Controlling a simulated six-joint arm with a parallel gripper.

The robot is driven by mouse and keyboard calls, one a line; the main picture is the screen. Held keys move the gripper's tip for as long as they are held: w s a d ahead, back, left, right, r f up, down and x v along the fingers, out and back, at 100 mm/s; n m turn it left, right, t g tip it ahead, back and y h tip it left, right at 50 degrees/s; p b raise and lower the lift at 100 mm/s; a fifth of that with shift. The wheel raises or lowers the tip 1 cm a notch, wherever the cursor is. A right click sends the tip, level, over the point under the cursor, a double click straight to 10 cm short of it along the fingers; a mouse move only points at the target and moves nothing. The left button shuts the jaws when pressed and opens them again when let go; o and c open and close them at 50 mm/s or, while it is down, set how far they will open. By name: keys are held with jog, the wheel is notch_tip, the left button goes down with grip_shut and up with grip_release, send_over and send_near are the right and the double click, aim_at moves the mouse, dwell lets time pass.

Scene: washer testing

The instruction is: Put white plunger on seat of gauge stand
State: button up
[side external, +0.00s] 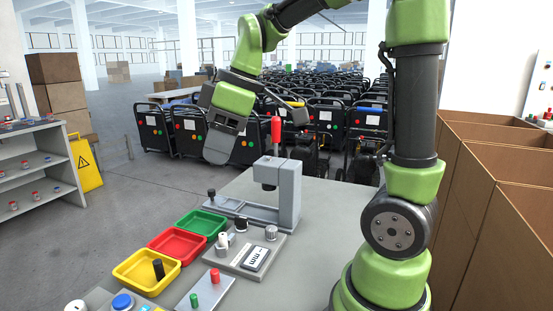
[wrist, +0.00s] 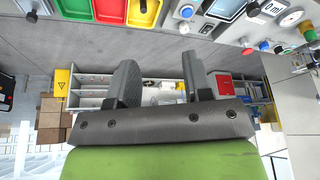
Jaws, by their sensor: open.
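A small white upright piece (side external: 223,240), which looks like the white plunger, stands at the left of a grey block in the side view. The block, which looks like the gauge stand (side external: 240,262), carries a digital display marked mm, a black knob (side external: 241,224) and a round silver post (side external: 271,232). I cannot tell for certain which part is the seat. My gripper (wrist: 158,62) is open, with nothing between its two dark fingers in the wrist view. In the side view my wrist is raised above the bench, well apart from the plunger. I cannot pick out the plunger in the wrist view.
A grey press with a red handle (side external: 276,130) stands behind the block. Green (side external: 203,222), red (side external: 177,244) and yellow (side external: 133,277) trays lie left; the yellow one holds a black cylinder. A plate with red and green knobs (side external: 207,290) is in front. Cardboard boxes (side external: 500,180) stand right.

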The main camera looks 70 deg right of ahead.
jog(key=s+a+r+m+t, duration=0.1)
jog(key=s+a+m+t, duration=0.2)
jog(key=s+m, duration=0.6)
jog(key=s+a, duration=0.2)
jog(key=s, duration=0.1)
jog(key=shift+a+t, duration=0.15)
jog(key=shift+t, duration=0.15)
dwell(1.1)
